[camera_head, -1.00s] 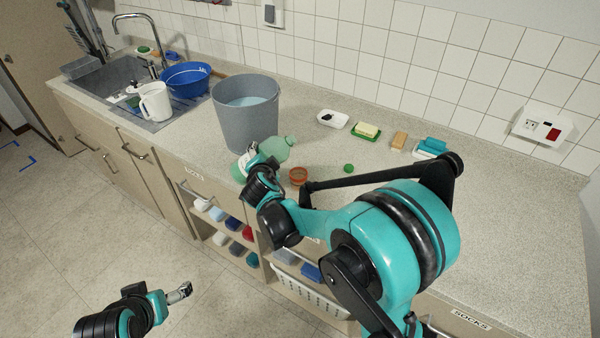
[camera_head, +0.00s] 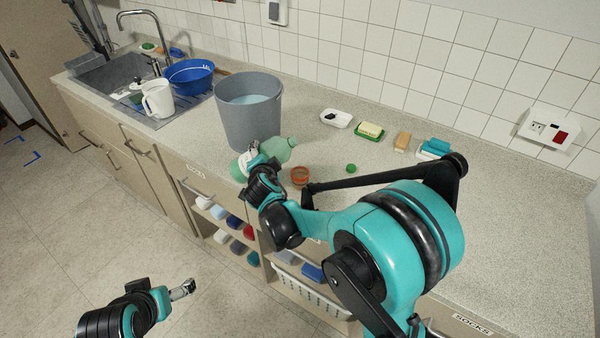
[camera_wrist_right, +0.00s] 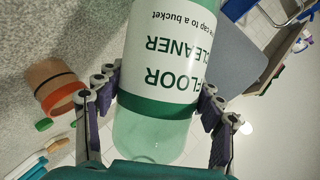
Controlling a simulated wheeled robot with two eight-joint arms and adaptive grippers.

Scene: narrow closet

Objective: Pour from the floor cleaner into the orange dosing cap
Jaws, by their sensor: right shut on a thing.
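The floor cleaner is a see-through green bottle (camera_head: 277,149) with a white label. It lies tilted in the head view, its neck pointing right. My right gripper (camera_head: 254,163) is shut around its middle. The right wrist view shows the bottle's label (camera_wrist_right: 165,62) between the fingers (camera_wrist_right: 160,105). The orange dosing cap (camera_head: 300,175) stands on the counter just right of and below the bottle's neck, apart from it; it also shows in the right wrist view (camera_wrist_right: 54,88). No stream of liquid shows. My left gripper (camera_head: 184,289) is over the floor, empty; its finger opening is too small to judge.
A grey bucket (camera_head: 236,112) with liquid stands just behind the bottle. A small green cap (camera_head: 351,168) lies right of the dosing cap. The counter's right part (camera_head: 530,210) is clear.

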